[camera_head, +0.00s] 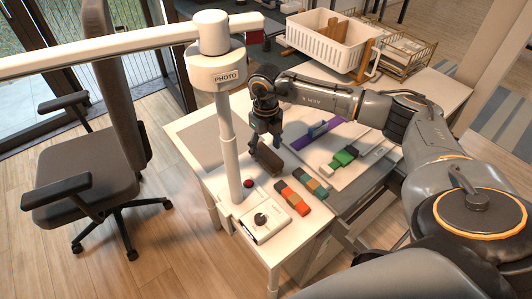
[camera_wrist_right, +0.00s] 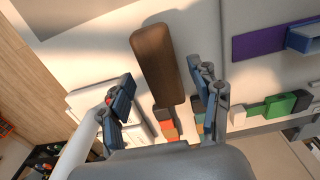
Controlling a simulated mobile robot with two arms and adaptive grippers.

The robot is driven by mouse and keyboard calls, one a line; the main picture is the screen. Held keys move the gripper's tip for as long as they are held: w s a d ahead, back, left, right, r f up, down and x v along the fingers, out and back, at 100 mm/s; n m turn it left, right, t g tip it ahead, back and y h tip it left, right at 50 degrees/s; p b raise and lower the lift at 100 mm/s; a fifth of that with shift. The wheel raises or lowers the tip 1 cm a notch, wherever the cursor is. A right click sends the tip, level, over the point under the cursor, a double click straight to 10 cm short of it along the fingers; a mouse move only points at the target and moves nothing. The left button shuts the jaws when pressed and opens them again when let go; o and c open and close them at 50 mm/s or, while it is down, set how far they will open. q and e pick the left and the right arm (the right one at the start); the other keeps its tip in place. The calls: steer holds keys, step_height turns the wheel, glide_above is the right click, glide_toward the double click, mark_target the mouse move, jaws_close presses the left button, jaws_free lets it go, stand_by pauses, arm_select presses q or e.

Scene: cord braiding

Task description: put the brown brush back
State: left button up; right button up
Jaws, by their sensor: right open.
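The brown brush (camera_head: 267,160) is a dark brown, rounded oblong thing over the white table, beside the white photo stand's post. In the right wrist view the brush (camera_wrist_right: 155,55) lies between the two spread fingers and reaches out past their tips. My right gripper (camera_head: 266,138) is just above the brush, pointing down, with its jaws open. I cannot tell whether the fingers touch the brush or whether it rests on the table. My left gripper is not in view.
The photo stand (camera_head: 228,140) rises close left of the gripper. Coloured blocks (camera_head: 293,198) lie in front. A purple strip (camera_head: 318,132) and green pieces (camera_head: 343,157) lie to the right. A white basket (camera_head: 325,42) and wire rack (camera_head: 402,55) stand behind. An office chair (camera_head: 85,185) is left.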

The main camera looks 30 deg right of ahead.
mark_target(266, 152)
step_height(266, 152, up, 9)
steer(key=shift+r+b, duration=0.15)
steer(key=shift+b, duration=0.2)
stand_by(0.4)
